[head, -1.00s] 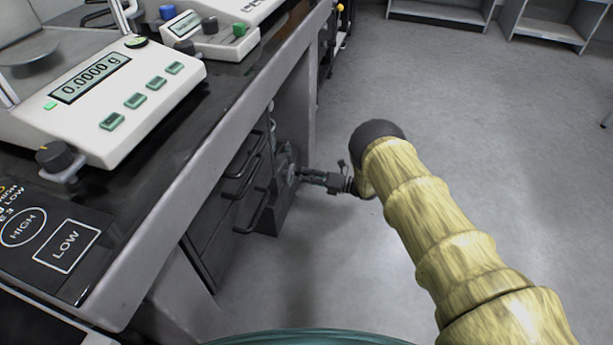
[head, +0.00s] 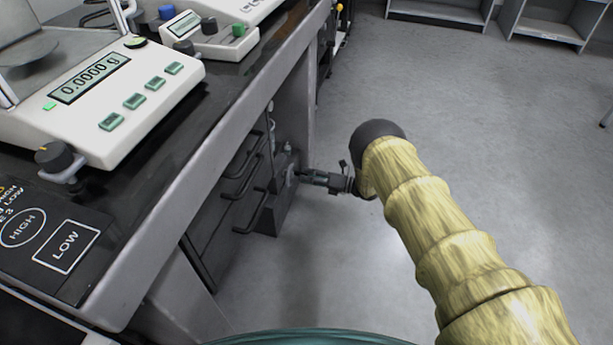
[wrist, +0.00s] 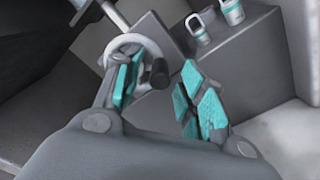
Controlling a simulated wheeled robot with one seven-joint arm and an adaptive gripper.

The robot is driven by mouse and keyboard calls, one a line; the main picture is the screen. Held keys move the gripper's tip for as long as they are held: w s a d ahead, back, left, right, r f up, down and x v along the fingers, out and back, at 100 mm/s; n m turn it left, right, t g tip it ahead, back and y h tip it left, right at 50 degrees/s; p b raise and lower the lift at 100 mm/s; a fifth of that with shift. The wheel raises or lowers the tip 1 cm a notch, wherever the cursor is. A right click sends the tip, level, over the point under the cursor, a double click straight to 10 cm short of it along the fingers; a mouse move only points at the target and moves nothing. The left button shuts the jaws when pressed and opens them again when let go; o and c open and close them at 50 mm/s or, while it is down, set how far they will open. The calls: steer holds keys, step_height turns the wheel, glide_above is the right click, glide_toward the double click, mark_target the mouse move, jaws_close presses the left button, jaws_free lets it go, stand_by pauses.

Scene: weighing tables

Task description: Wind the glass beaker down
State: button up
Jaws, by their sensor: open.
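I do not see a glass beaker in either view. In the wrist view a pale round handwheel (wrist: 122,45) with a dark knob (wrist: 158,73) is fixed by a dark grey box. My gripper (wrist: 162,66) is open. Its left teal-padded finger overlaps the wheel, and its right finger is apart on the other side of the knob. I cannot tell whether either finger touches the knob.
The bench (head: 235,110) carries a balance (head: 150,112) reading 0.0000 g and a HIGH/LOW panel (head: 45,245). Dark drawers with bar handles (head: 240,180) are beneath. In the wrist view two white-and-teal containers (wrist: 232,12) stand on a grey surface. The floor (head: 460,140) is open.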

steer(key=v, duration=1.1)
steer(key=shift+d, duration=0.2)
